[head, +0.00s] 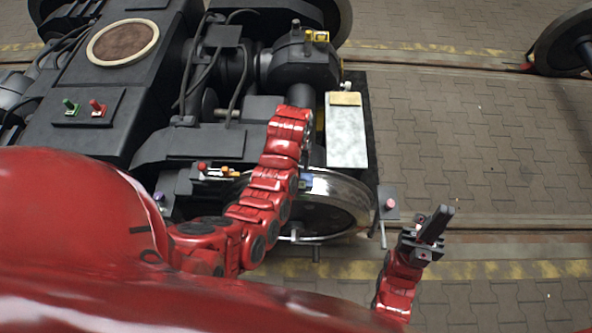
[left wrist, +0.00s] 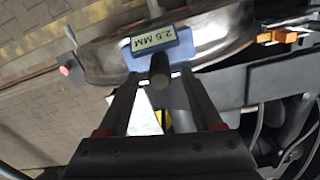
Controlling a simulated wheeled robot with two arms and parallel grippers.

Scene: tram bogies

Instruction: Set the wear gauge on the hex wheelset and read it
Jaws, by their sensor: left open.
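The wear gauge (left wrist: 160,45) is a blue block whose pale label reads "2.5 MM", with a dark round handle pointing at the camera. It sits against the bright steel rim of the wheel (left wrist: 100,62). My left gripper (left wrist: 160,78) is open, with one finger on each side of the handle and gaps between. In the head view the steel wheel (head: 345,190) is at the centre, and a bit of the blue gauge (head: 306,182) shows beside my red arm, which hides the left gripper. My right gripper (head: 437,222) is away to the right, over the paving; its finger gap is unclear.
A grey plate with a pink knob (head: 390,203) is right of the wheel. The dark bogie frame (head: 150,100) fills the left, with a green and a red lever. Paving (head: 480,150) at right is clear.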

